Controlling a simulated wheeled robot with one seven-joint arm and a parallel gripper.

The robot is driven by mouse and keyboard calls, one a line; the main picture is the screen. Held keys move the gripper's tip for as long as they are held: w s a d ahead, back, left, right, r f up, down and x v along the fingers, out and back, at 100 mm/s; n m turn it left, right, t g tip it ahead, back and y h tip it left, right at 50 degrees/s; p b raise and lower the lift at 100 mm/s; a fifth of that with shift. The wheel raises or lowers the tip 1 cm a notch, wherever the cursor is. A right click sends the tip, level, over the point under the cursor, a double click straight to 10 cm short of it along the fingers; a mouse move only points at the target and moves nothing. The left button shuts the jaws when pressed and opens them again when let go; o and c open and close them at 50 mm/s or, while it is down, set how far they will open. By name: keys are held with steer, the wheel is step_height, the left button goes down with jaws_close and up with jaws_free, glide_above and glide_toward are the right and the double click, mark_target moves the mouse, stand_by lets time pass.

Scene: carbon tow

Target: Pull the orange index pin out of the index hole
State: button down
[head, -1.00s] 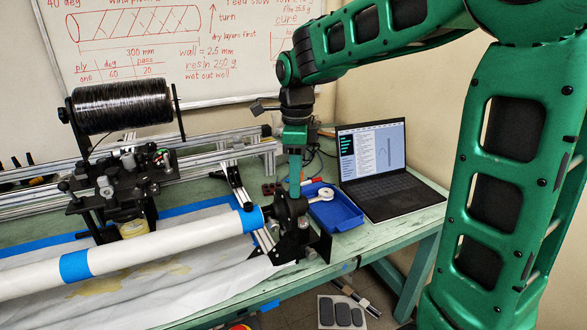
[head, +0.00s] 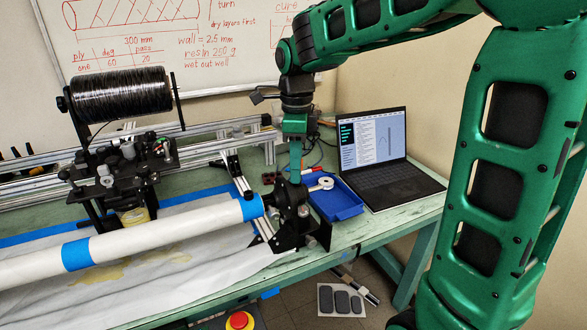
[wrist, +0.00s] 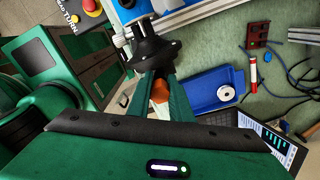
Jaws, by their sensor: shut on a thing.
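The orange index pin (wrist: 161,90) shows in the wrist view between the two green fingers of my gripper (wrist: 160,82). My gripper is shut on it, just at the edge of the black round headstock part (wrist: 155,48). In the head view my gripper (head: 295,172) points down onto the black headstock (head: 290,205) at the right end of the white mandrel (head: 150,243). The pin is hidden there behind the fingers. The index hole is hidden, so I cannot tell how deep the pin sits.
A blue tray (head: 338,200) with a white tape roll (head: 326,184) sits just right of the headstock. An open laptop (head: 385,160) stands farther right. The fibre spool and carriage (head: 118,105) stand at the left. A red stop button (head: 239,321) shows below the table edge.

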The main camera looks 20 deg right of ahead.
steer(key=shift+r, duration=1.8)
steer(key=shift+r, duration=1.5)
steer(key=shift+r, duration=0.15)
steer(key=shift+r, duration=1.35)
steer(key=shift+r, duration=0.1)
steer(key=shift+r, duration=1.4)
